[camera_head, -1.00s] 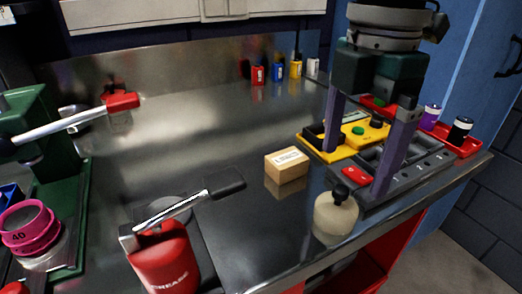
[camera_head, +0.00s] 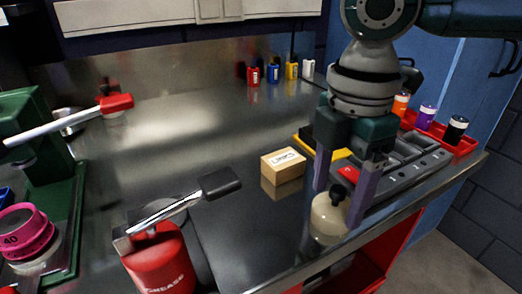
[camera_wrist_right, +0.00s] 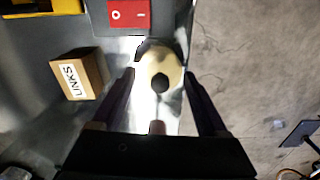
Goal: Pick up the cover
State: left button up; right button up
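The cover (camera_head: 327,222) is a cream dome with a black knob on top. It stands on the metal bench near its front edge, left of the grey tray. My right gripper (camera_head: 338,206) is open, its two purple fingers pointing down on either side of the cover. In the right wrist view the cover (camera_wrist_right: 160,62) shows between the spread fingertips (camera_wrist_right: 160,76), with its knob in the middle. I cannot tell whether either finger touches it. My left gripper is not in view.
A small box labelled LINKS (camera_head: 283,166) stands just left of the cover. A red grease can (camera_head: 160,265) stands at the front left.

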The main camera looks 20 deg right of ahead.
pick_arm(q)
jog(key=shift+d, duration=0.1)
pick_arm(e)
jog(key=c, duration=0.7)
jog(key=shift+r, duration=0.1)
